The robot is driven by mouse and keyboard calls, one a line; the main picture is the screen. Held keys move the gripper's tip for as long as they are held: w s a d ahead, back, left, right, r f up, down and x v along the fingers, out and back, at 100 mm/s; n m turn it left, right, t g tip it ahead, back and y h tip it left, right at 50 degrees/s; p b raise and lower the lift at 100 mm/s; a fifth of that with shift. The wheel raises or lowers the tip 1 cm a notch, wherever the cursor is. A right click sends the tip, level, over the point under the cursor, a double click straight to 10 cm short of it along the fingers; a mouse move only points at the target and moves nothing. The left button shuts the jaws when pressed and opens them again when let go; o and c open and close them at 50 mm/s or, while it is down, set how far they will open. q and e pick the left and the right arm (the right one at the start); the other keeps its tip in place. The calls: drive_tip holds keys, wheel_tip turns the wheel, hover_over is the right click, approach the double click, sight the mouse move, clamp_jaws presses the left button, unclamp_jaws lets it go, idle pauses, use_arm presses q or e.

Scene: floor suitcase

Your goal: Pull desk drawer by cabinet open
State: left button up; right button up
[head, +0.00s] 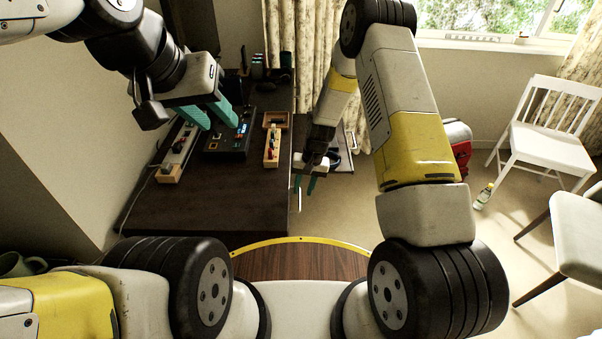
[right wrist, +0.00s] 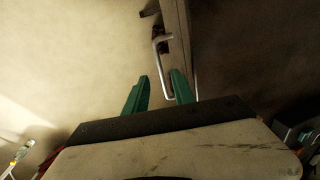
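The dark desk (head: 200,210) stands left of centre in the head view. A pale metal drawer handle (head: 299,196) shows at its right edge, by my right gripper. In the right wrist view the bar handle (right wrist: 166,72) stands off the drawer front (right wrist: 180,45). My right gripper (head: 305,178) is open with green fingers, and its fingertips (right wrist: 159,75) lie on either side of the handle's lower part in that view; contact cannot be told. My left gripper (head: 220,124) is open and empty above the desk's far left part.
On the desk are a power strip (head: 178,148), a dark control box (head: 228,138) and a wooden tray (head: 272,145). Floor beside the desk is partly clear.

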drive_tip(key=shift+a+f, duration=0.2)
drive_tip(key=shift+f, duration=0.85)
drive_tip(key=shift+a+f, duration=0.2)
drive_tip(key=shift+f, duration=0.8)
clamp_jaws()
